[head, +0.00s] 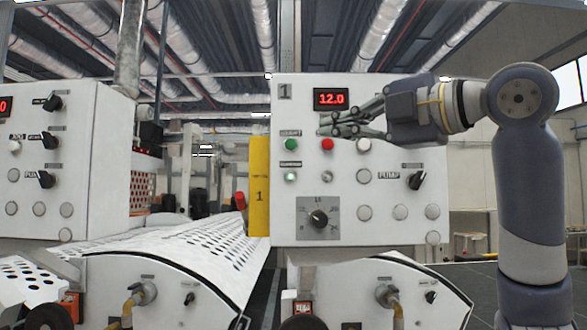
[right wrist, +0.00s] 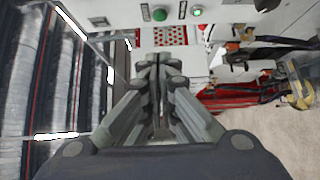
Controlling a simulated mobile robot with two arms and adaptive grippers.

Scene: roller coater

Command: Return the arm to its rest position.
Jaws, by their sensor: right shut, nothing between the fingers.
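My right arm (head: 530,190) rises at the right of the head view and bends left at the top. My right gripper (head: 325,124) points left, in front of the upper part of the control panel (head: 290,220) marked 1. Its fingers are shut and empty, just below the red display (head: 331,99) reading 12.0 and above the red button (head: 327,144). In the right wrist view the closed fingers (right wrist: 159,62) point up the picture, with the green button (right wrist: 159,14) beyond them. I cannot tell the exact gap to the panel. My left gripper is not in view.
A dial (head: 319,218) and a PUMP switch (head: 417,180) sit on the panel. A second control panel (head: 60,160) stands at the left. White perforated covers (head: 195,250) and yellow-handled valves (head: 388,294) lie below. Open floor shows at the right.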

